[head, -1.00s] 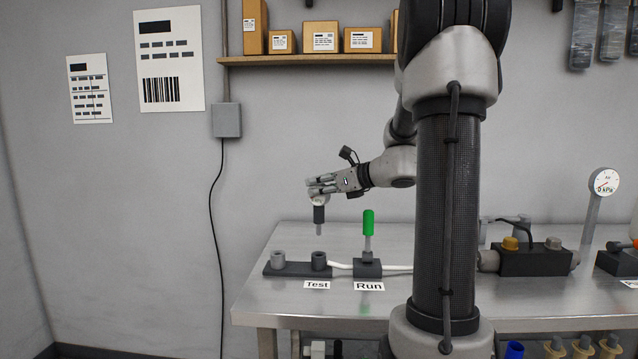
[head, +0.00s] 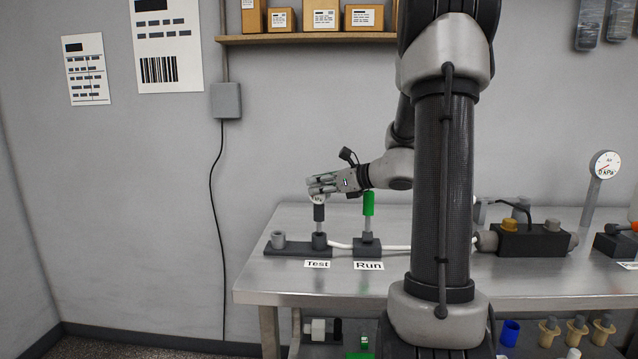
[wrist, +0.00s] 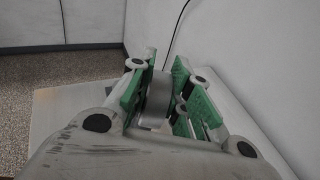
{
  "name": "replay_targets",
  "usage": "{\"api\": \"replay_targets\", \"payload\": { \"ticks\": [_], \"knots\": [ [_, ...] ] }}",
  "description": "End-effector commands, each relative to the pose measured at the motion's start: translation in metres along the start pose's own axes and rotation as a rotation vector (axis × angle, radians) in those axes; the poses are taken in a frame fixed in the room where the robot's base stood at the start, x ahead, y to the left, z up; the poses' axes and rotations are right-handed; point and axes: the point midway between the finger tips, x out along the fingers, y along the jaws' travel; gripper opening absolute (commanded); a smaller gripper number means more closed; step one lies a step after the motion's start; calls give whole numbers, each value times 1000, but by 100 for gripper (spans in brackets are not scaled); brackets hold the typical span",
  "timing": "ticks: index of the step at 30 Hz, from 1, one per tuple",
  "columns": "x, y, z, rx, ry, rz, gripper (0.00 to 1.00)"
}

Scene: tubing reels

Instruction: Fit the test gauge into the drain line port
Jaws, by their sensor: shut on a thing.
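My gripper (head: 318,187) is shut on the test gauge (head: 319,213), which has a dark body above a thin grey stem. In the wrist view, a grey rounded part of the gauge (wrist: 155,100) sits between the green-padded fingers. The gauge hangs upright over the right socket (head: 319,241) of the dark block labelled Test (head: 297,250). Its stem tip is at the socket's mouth; I cannot tell if it is inside. The left socket (head: 278,240) of that block is empty. No label names the drain line port.
A green-handled piece (head: 368,205) stands upright in the Run block (head: 367,249), close right of my gripper. A white tube (head: 340,245) links the blocks. A dark valve body (head: 533,240) and a dial gauge (head: 605,164) stand further right. The bench's front strip is clear.

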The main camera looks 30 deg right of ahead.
Motion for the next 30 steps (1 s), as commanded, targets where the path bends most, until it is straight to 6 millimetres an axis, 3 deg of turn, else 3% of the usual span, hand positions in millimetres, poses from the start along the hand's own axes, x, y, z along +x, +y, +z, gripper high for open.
{"api": "replay_targets", "payload": {
  "ticks": [30],
  "knots": [
    [9, 0, -29, 1, 0, -1, 0]
  ]
}}
